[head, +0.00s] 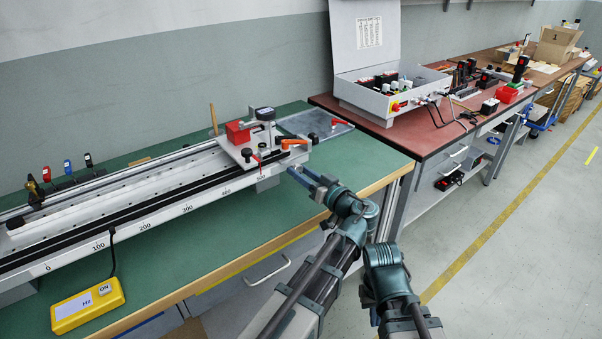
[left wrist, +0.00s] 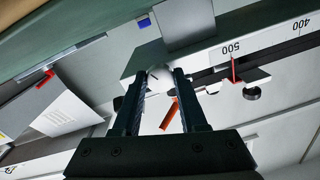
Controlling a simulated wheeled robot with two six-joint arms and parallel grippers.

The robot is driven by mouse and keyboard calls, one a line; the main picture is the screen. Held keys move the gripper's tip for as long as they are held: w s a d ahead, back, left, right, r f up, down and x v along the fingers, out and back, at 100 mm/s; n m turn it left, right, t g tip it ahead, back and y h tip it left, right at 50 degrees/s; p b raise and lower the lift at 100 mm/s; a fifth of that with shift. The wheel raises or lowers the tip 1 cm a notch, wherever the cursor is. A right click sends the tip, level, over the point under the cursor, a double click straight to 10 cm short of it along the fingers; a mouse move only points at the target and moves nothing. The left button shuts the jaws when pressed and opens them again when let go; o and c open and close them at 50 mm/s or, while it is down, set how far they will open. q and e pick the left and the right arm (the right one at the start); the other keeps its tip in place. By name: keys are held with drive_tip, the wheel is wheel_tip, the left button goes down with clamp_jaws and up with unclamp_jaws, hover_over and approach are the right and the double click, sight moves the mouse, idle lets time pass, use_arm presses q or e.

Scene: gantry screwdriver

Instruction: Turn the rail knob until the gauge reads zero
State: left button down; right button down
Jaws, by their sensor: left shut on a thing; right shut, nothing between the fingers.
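The rail (head: 140,215) with its printed scale lies along the green bench, and its carriage (head: 262,152) sits near the right end, by the 500 mark. A small dark-topped display (head: 265,113) stands on the carriage and appears to be the gauge; its reading is too small to tell. My left gripper (head: 291,171) is at the carriage's front right side. In the left wrist view, its fingers (left wrist: 158,82) are shut on a pale round knob (left wrist: 156,77). The fingers hide part of the knob. My right arm shows at the lower right, but its gripper is not visible.
An orange lever (head: 294,143) and a red block (head: 238,132) are close to the gripper on the carriage. A yellow box (head: 87,305) with a cable lies at the bench's front left. A grey case (head: 385,100) stands on the red bench to the right.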

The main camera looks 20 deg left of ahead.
use_arm(q)
drive_tip(key=m, duration=0.4)
drive_tip(key=m+b, duration=0.1)
drive_tip(key=m, duration=0.8)
drive_tip(key=shift+m+t, duration=0.3)
drive_tip(key=shift+t, duration=0.1)
drive_tip(key=shift+m, duration=1.9)
drive_tip(key=shift+c, duration=2.3)
unclamp_jaws()
